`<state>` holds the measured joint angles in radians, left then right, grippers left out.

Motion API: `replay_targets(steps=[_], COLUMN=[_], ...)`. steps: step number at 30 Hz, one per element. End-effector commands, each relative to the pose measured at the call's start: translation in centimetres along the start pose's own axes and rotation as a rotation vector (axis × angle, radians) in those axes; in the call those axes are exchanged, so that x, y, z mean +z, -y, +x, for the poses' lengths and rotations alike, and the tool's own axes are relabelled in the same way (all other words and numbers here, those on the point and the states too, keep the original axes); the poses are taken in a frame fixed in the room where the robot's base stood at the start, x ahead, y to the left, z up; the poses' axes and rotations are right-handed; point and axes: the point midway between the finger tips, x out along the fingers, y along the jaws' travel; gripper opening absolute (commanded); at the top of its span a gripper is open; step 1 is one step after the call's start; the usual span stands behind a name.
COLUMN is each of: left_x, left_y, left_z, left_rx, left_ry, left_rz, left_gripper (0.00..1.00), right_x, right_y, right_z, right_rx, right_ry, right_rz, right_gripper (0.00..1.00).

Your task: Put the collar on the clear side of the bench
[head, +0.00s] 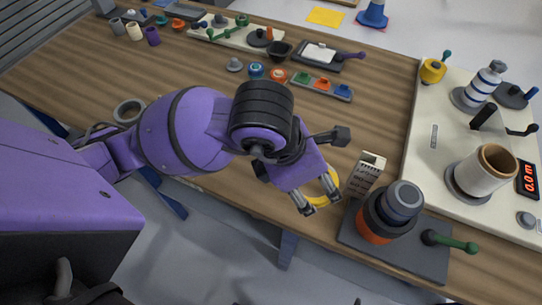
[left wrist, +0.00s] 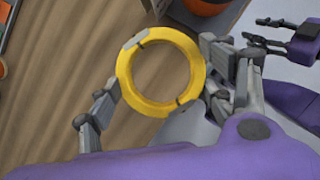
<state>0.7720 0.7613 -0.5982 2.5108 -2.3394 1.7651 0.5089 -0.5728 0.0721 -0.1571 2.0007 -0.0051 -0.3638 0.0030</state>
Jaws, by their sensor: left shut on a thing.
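The collar appears as a yellow ring (left wrist: 128,88) with small grey marks on it. It also shows in the head view (head: 332,184), by the bench's front edge. My left gripper (head: 318,201) is shut on it; in the left wrist view the fingers (left wrist: 160,82) are on either side of the ring. The collar is held above the wooden bench (head: 200,95), close to the front edge. My right gripper (left wrist: 262,32) shows small at the right of the left wrist view, its fingers apart and empty; it is not seen in the head view.
A dark plate (head: 350,240) with an orange-and-grey roller stack (head: 403,200) stands right of the left gripper. A small printed box (head: 367,174) is just behind. A cream board (head: 430,95) with rollers lies right. A grey ring (head: 128,111) lies left; middle wood is bare.

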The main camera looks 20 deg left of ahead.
Motion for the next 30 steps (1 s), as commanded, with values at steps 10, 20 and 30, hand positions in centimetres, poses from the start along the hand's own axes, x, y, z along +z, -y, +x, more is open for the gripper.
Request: replay_targets(steps=[10,20,30], left_x=[-4.7,-5.9,-7.4], left_y=[-6.9,-9.0,-9.4], left_z=[4.5,6.0,9.4], left_rx=[-0.008,-0.003,-0.003], left_ry=[-0.012,-0.003,-0.002], left_rz=[-0.007,0.0,0.002], left_gripper=[0.47,0.47,0.47], right_x=[5.3,3.8,4.8], right_y=[0.2,0.1,0.0], right_z=[3.0,2.8,2.9], right_rx=[-0.006,-0.005,-0.003], right_ry=[0.069,0.041,0.057], right_rz=[-0.024,-0.024,-0.024], right_gripper=[0.4,0.4,0.4])
